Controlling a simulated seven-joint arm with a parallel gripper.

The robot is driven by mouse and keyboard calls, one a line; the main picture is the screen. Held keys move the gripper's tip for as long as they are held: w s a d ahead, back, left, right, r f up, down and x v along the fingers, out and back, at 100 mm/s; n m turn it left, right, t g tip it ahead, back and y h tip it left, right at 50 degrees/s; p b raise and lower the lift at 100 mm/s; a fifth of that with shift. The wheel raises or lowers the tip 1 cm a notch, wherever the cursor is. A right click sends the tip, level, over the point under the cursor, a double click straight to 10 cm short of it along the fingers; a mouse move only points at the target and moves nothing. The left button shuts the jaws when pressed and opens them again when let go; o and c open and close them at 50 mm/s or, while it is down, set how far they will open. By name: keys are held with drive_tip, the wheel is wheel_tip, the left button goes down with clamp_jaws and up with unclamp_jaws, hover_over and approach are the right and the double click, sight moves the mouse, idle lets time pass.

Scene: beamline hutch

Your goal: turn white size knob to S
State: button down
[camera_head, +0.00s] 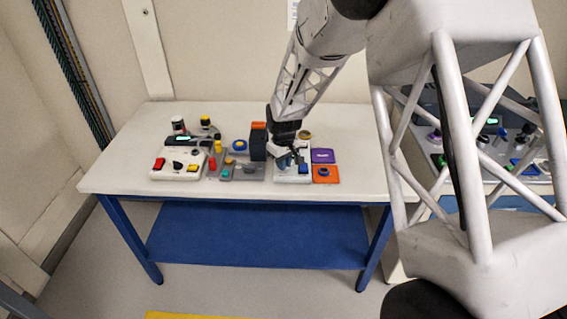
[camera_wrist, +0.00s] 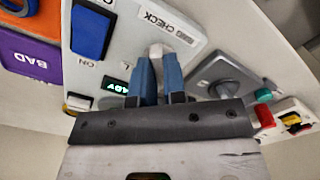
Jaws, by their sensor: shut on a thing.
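The white size knob (camera_wrist: 156,48) is on a light panel (camera_wrist: 215,18) labelled CHECK. It shows as a small pale tip between the two blue fingers of my gripper (camera_wrist: 158,62) in the wrist view. My gripper is shut on it. A letter L is readable beside the fingers; the S mark and the knob's pointing direction are hidden or cannot be made out. A green-lit display (camera_wrist: 118,87) is on the panel, partly behind a finger. In the head view my gripper (camera_head: 288,157) is down over the panel (camera_head: 291,179), and the knob is hidden there.
The panel also bears a blue rocker switch (camera_wrist: 90,32). A purple BAD box (camera_head: 322,156) and an orange box (camera_head: 326,175) sit close to its right. A grey knob box (camera_head: 248,170) and a white button box (camera_head: 177,163) stand left. The table's right end is clear.

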drive_tip(key=shift+w+r, duration=0.1)
drive_tip(key=c, duration=1.2)
unclamp_jaws()
drive_tip(key=shift+r, duration=3.85)
